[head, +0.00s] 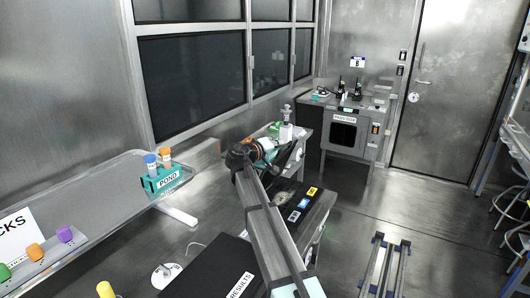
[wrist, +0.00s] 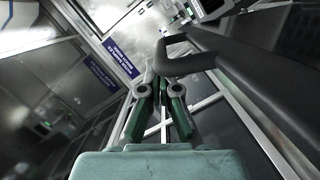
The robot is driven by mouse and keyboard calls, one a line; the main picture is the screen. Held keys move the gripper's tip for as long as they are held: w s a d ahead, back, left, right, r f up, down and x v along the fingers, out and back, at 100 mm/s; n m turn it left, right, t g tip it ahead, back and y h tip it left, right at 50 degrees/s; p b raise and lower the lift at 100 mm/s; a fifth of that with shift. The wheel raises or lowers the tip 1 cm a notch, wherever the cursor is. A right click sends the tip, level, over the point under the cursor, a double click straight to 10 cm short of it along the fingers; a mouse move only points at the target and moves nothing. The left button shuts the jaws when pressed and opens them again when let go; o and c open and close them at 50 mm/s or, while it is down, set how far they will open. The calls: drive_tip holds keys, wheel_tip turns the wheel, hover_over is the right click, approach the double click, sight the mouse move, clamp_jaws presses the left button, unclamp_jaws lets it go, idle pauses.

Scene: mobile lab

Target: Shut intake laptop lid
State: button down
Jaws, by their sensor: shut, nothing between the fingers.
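My gripper (wrist: 155,78) shows in the wrist view with its fingers together and nothing between them. In the head view my arm reaches forward over the bench, and its far end (head: 288,157) is small and dark beside the bench equipment. A black flat panel (head: 205,262) labelled RESULTS lies at the bottom of the head view, partly cut off and partly behind my arm. No laptop labelled intake can be made out. A dark, hooked bar (wrist: 235,80) crosses the right of the wrist view close to the fingers; I cannot tell what it belongs to or whether they touch.
A teal POND rack (head: 162,179) with capped tubes stands on the left shelf. A dark surface with yellow and blue squares (head: 303,203) lies right of my arm. The floor toward the door (head: 430,85) is mostly clear.

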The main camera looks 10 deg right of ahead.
drive_tip(key=s+d+f+m+t+y+b, duration=0.1)
drive_tip(key=s+d+f+m+b, duration=0.4)
drive_tip(key=f+b, duration=0.5)
drive_tip(key=s+d+f+m+y+b, duration=0.2)
drive_tip(key=s+d+f+m+b, duration=0.3)
drive_tip(key=b, duration=0.7)
drive_tip(key=shift+s+d+f+t, duration=0.4)
drive_tip(key=shift+s+d+f, duration=0.7)
drive_tip(key=shift+d+f, duration=1.1)
drive_tip(key=shift+s+a+f, duration=0.1)
drive_tip(key=shift+a+f, duration=0.05)
drive_tip(key=shift+a, duration=0.15)
